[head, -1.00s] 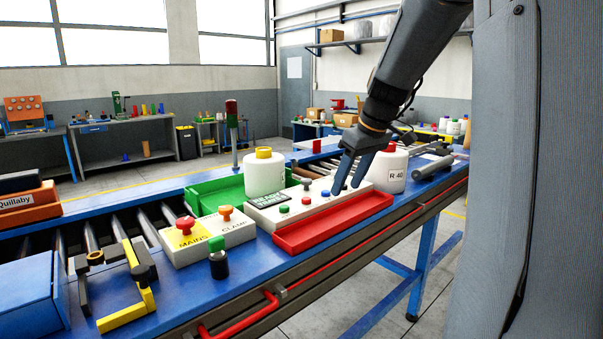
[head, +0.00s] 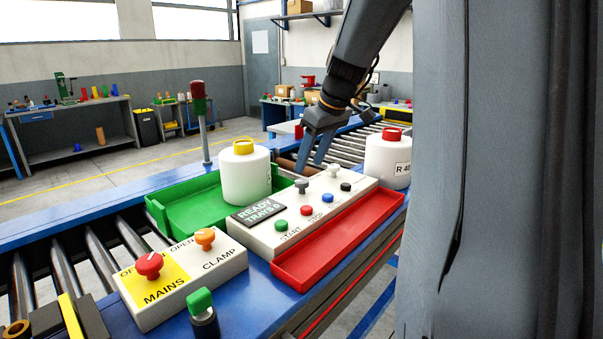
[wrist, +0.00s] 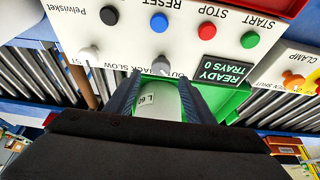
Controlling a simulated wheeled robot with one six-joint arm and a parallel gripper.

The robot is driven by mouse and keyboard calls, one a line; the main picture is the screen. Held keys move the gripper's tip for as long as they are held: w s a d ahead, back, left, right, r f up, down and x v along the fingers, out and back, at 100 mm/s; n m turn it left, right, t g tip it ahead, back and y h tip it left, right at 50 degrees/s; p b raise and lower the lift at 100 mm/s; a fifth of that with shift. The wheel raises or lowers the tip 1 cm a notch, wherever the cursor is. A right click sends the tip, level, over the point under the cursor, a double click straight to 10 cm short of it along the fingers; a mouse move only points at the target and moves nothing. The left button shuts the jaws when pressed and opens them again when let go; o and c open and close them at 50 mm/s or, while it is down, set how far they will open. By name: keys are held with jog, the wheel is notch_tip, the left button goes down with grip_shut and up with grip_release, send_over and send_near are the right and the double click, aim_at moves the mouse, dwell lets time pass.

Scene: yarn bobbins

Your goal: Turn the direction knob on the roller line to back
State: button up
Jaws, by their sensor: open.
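My gripper (head: 308,168) is open and empty, tilted down just above the direction knob. In the wrist view its fingertips (wrist: 159,78) lie on either side of the knob's line; contact cannot be told.
Green, red, blue and black buttons line the box's front. A red tray (head: 340,240) lies before it; a green tray (head: 180,215) with a yellow-capped bobbin (head: 245,178) lies behind. A red-capped bobbin (head: 388,165) stands right, the MAINS and CLAMP box (head: 180,280) left.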

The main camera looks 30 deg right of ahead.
aim_at(302, 181)
jog(key=shift+p+x, duration=0.65)
jog(key=shift+x, duration=2.45)
jog(key=shift+s+a, duration=0.1)
jog(key=c, duration=1.1)
